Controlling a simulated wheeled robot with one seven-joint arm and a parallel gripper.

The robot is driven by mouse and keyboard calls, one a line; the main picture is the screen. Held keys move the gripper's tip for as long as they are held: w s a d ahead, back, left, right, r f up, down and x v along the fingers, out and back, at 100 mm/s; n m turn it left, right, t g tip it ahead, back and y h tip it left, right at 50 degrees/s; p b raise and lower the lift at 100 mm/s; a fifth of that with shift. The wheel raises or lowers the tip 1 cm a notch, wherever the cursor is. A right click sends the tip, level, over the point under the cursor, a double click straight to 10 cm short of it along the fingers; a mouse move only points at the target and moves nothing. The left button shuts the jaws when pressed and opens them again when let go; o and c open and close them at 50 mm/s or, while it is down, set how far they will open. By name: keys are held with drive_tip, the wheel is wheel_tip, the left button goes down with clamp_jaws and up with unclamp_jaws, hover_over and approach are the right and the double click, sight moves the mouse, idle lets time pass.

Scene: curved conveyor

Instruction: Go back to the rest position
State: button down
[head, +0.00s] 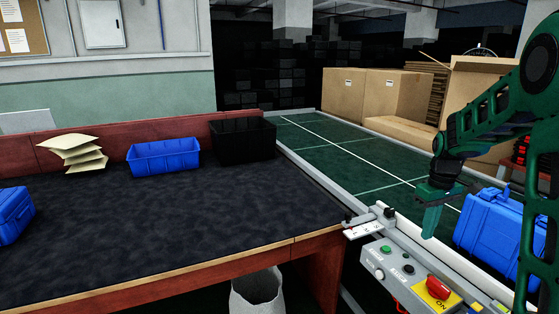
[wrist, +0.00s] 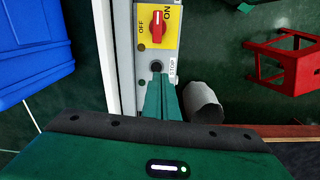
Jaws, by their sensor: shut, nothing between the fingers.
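My gripper (head: 431,232) is green and shut, with nothing between its fingers. It points down over the control panel (head: 385,265) at the conveyor's near edge. In the wrist view the shut fingertips (wrist: 160,82) lie at a dark round button (wrist: 156,66) beside a STOP label. I cannot tell whether they touch it. A red rotary switch (wrist: 156,25) on a yellow plate sits beyond the fingertips. The same switch (head: 438,288) shows at the bottom of the head view.
A blue case (head: 488,228) stands on the green conveyor (head: 340,150) beside my arm. The dark table (head: 150,225) holds a blue bin (head: 165,156), a black bin (head: 243,140) and yellow envelopes (head: 72,150). A red stool (wrist: 288,62) and a pale waste bin (wrist: 203,103) stand below the panel.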

drive_tip(key=s+a+r+m, duration=0.1)
drive_tip(key=s+m, duration=0.3)
drive_tip(key=s, duration=1.2)
drive_tip(key=s+a+r+m, duration=0.2)
drive_tip(key=s+a+m, duration=0.2)
drive_tip(key=s, duration=1.3)
drive_tip(key=shift+a+r+m, duration=0.15)
drive_tip(key=shift+r+m, duration=0.1)
drive_tip(key=shift+m, duration=0.35)
drive_tip(key=shift+s, duration=0.2)
